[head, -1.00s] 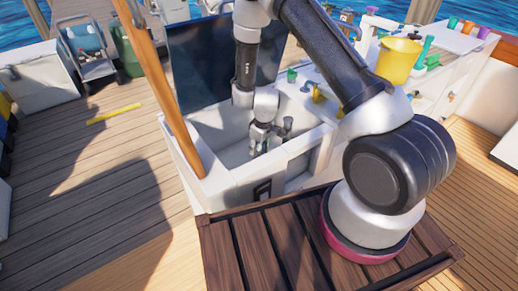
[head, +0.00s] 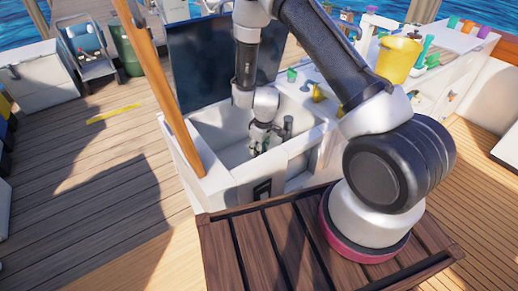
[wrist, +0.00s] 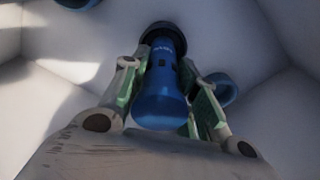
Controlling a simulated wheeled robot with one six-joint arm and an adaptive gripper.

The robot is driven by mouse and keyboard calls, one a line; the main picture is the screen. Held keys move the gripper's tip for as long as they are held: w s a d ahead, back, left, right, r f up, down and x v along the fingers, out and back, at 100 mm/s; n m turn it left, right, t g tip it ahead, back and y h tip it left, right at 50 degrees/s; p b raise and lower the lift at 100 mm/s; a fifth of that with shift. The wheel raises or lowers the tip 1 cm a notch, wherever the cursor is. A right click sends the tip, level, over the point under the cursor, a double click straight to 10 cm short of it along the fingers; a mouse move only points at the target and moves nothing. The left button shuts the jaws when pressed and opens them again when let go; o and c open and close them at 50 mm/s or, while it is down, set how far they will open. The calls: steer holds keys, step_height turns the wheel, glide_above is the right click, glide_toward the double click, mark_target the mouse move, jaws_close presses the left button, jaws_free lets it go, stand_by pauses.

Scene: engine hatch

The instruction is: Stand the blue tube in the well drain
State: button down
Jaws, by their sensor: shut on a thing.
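The blue tube (wrist: 160,92) lies between my fingers in the wrist view, its rounded blue end toward the camera and a black ring (wrist: 163,35) around its far end. My gripper (wrist: 160,95) is shut on it, one green-padded finger on each side. In the head view, my gripper (head: 257,142) is down inside the white well (head: 222,150), and the tube is too small to make out there. I cannot tell whether the black ring is part of the tube or the drain.
A dark raised hatch panel (head: 200,60) and an orange wooden post (head: 158,80) stand beside the well. A yellow bucket (head: 398,58) stands on the right counter.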

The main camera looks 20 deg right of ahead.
steer(key=shift+f, duration=0.45)
steer(key=c, duration=1.4)
jaws_free()
steer(key=shift+s+d+r, duration=0.15)
steer(key=shift+r, duration=1.65)
steer(key=shift+s+d+r, duration=0.1)
steer(key=shift+s+r, duration=0.1)
steer(key=shift+r, duration=1.65)
steer(key=shift+s+d+r, duration=0.15)
steer(key=shift+r, duration=1.65)
